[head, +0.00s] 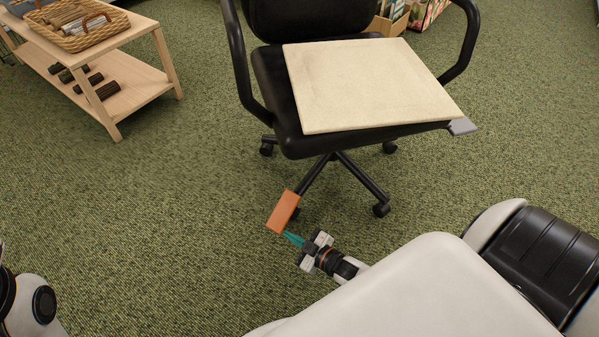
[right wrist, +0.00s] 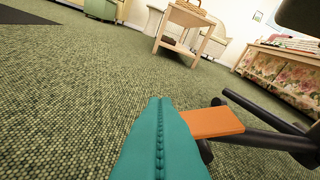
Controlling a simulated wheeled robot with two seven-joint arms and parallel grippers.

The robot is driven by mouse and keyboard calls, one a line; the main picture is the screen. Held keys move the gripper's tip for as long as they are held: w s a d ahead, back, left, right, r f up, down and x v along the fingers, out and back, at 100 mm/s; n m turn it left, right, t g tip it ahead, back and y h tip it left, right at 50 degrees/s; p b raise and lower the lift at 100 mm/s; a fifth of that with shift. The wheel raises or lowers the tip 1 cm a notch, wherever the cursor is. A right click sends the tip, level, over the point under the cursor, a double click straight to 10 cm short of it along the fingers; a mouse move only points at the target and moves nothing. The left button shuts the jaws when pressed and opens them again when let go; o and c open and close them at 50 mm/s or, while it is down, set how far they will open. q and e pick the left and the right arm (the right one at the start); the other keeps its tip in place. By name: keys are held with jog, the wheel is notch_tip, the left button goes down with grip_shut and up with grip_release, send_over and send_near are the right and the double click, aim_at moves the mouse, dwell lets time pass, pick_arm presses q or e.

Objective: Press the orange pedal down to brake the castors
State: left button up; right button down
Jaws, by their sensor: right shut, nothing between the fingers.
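The orange pedal (head: 283,212) sits at the front end of a leg of the black office chair (head: 290,143), tilted in the head view. In the right wrist view the orange pedal (right wrist: 212,122) shows just right of the teal fingers, beside a black chair leg. My right gripper (head: 293,238) is shut and empty, its teal fingertips close to the pedal's lower end. In the right wrist view the shut fingers (right wrist: 158,135) fill the lower middle. I cannot tell whether they touch the pedal. My left gripper is out of view; only part of my left arm shows at the lower left.
A beige square board (head: 365,85) lies on the chair seat. A chair castor (head: 381,209) stands right of the pedal. A wooden shelf (head: 130,95) with a wicker basket (head: 80,25) stands at the upper left. The green carpet left of the chair is clear.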

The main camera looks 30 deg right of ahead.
jog(key=shift+p+v, duration=0.35)
jog(key=shift+v, duration=1.05)
